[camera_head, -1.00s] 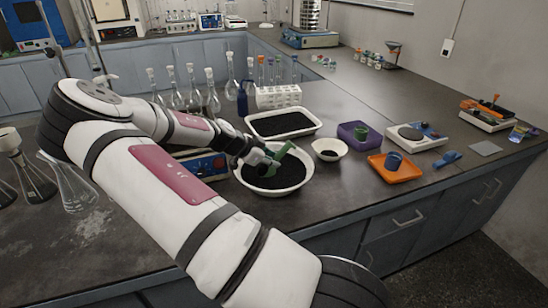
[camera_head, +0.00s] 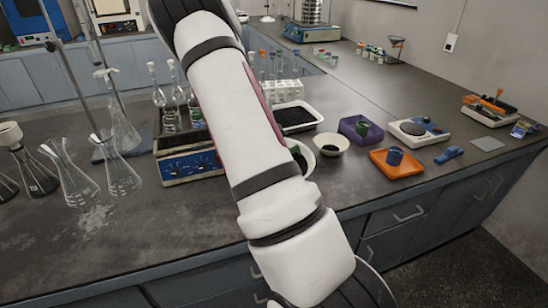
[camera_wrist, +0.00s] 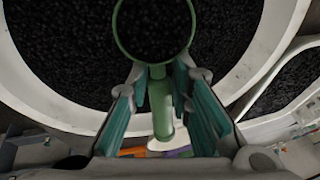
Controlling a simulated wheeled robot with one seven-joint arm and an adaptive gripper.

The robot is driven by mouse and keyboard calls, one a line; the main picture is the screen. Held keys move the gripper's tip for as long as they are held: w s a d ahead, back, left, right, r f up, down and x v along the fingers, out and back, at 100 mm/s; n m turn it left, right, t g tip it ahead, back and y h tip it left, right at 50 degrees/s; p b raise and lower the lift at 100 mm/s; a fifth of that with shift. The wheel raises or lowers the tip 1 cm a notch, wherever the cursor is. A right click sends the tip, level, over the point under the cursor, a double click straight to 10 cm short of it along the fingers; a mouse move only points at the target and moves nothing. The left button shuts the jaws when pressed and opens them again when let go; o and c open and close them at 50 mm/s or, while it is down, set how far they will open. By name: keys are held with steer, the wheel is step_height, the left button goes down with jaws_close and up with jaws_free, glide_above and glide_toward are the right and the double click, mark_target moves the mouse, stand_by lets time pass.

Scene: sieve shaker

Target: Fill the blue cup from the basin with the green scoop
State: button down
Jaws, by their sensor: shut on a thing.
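The blue cup (camera_head: 395,156) stands upright on an orange tray (camera_head: 412,170) to the right in the head view. The white basin (camera_head: 308,161) is mostly hidden behind my arm; its rim (camera_wrist: 75,115) and black granules fill much of the wrist view. My gripper (camera_wrist: 155,78) is shut on the handle of the green scoop (camera_wrist: 161,108). The scoop's round bowl is over the basin, with black granules showing inside its rim. I cannot tell how high the bowl is above the granules. In the head view my arm hides the gripper.
A white tray of black material (camera_head: 296,117) lies behind the basin. A small white bowl (camera_head: 331,143) and a purple container (camera_head: 361,131) stand between basin and orange tray. A blue-fronted device (camera_head: 190,168) and glass flasks (camera_head: 72,180) are left.

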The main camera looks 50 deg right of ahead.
steer(key=shift+s+d+r+g+h, duration=0.15)
steer(key=shift+r+g+h, duration=0.25)
steer(key=shift+r+h, duration=0.4)
steer(key=shift+d+r, duration=0.2)
steer(key=shift+s+d+r+t+y+b, duration=0.15)
steer(key=shift+d+r+t+y+b, duration=0.2)
steer(key=shift+y, duration=0.45)
steer(key=shift+s+d+r+t+y+b, duration=0.2)
steer(key=shift+r+t+y, duration=0.2)
steer(key=shift+y, duration=0.4)
steer(key=shift+r+t+y, duration=0.2)
steer(key=shift+t+y, duration=0.15)
steer(key=shift+y, duration=0.15)
